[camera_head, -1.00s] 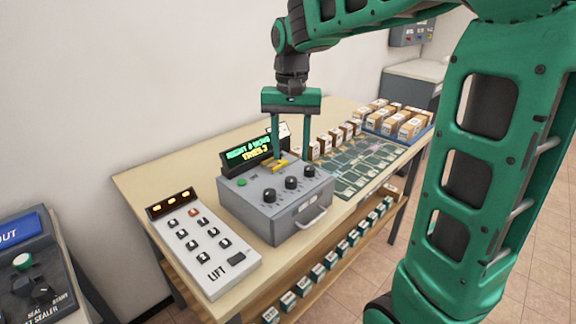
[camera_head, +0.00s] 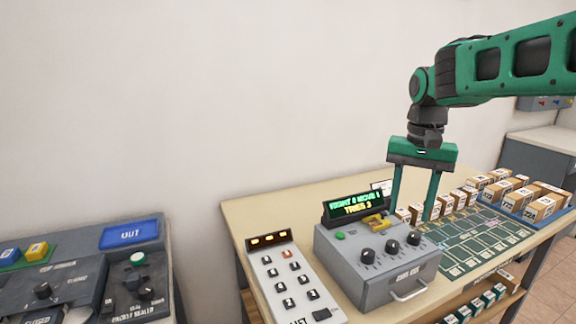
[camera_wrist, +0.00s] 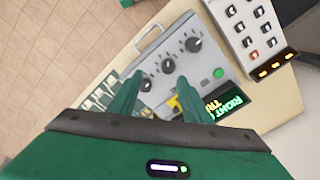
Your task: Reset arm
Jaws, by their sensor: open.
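My gripper (camera_head: 412,213) points down with its two green fingers apart and nothing between them. It is over the back right part of a grey control box (camera_head: 350,280) with black knobs, a green button, a yellow lever (camera_head: 376,221) and a lit display (camera_head: 355,205). In the wrist view the fingers (camera_wrist: 155,95) show in front of the box (camera_wrist: 205,65), close to the yellow lever (camera_wrist: 174,103). I cannot tell whether they touch the box.
A keypad panel marked LIFT (camera_head: 290,282) lies left of the box. Right of it are a green gridded mat (camera_head: 475,240), small boxes and a blue tray (camera_head: 545,217) of cartons. A grey console (camera_head: 75,285) stands at the left. The wall behind is bare.

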